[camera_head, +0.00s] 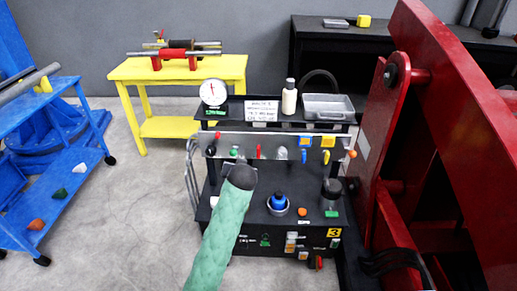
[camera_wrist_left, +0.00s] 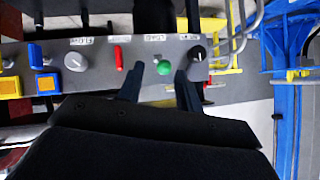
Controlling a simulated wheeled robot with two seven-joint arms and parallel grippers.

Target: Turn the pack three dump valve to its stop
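The pack with the yellow "3" label (camera_head: 334,232) stands in the middle, its grey valve panel (camera_head: 270,139) facing me. The panel carries a black knob (camera_head: 211,150), a green knob (camera_head: 233,153), a red lever (camera_head: 258,151) and a grey knob (camera_head: 282,153). The black knob (camera_wrist_left: 197,53) lies just beyond one finger. My right gripper is not in view.
A gauge (camera_head: 214,92), a bottle (camera_head: 289,97) and a grey tray (camera_head: 328,106) are on top. A red positioner frame (camera_head: 385,160) stands close at right, a blue cart (camera_head: 50,180) at left. Floor between is clear.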

